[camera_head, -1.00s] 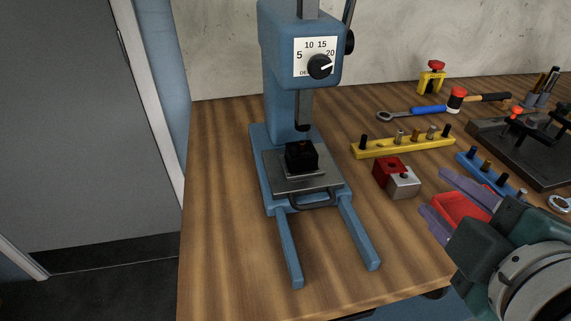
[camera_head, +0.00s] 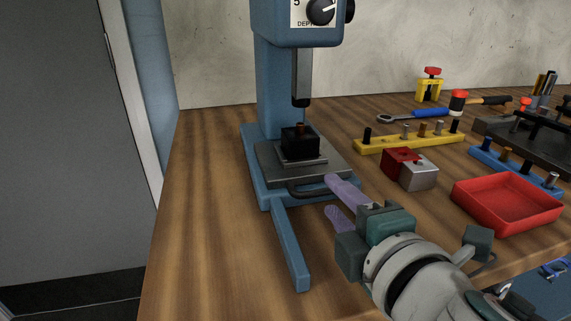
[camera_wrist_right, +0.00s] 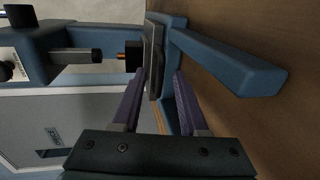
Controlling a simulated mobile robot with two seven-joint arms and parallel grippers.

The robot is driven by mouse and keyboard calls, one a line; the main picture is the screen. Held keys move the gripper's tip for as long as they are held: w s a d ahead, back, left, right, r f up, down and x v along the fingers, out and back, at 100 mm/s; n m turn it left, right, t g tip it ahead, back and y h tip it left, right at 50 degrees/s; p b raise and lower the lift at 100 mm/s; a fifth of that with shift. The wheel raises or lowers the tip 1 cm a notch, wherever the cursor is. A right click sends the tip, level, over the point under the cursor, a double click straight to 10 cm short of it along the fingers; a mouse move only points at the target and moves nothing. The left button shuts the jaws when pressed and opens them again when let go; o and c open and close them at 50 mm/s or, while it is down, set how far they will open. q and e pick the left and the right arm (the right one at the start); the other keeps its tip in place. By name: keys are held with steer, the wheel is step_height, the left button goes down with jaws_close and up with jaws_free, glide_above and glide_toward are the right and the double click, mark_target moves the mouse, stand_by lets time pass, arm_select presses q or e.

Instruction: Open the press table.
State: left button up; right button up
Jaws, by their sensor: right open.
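The blue press (camera_head: 278,85) stands on the wooden bench. Its press table (camera_head: 265,158) is a grey plate lying back under the ram (camera_head: 301,90), with a black block (camera_head: 300,144) on it. A dark bar handle (camera_head: 303,191) is on the plate's front edge. My right gripper (camera_head: 331,196) is open, its purple fingertips close to the handle's right end. In the right wrist view, the plate (camera_wrist_right: 151,50) appears edge-on just beyond the open fingertips (camera_wrist_right: 160,72). Contact with the handle cannot be told. My left gripper is not in view.
A blue rail (camera_head: 291,245) extends forward from the press; my right gripper hides the other. A red and grey block (camera_head: 410,169), a red tray (camera_head: 507,203) and a yellow peg rack (camera_head: 410,138) stand to the right. The bench left of the press is clear.

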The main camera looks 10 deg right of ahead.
mark_target(303, 163)
steer(key=shift+x, duration=1.15)
jaws_close()
stand_by(0.6)
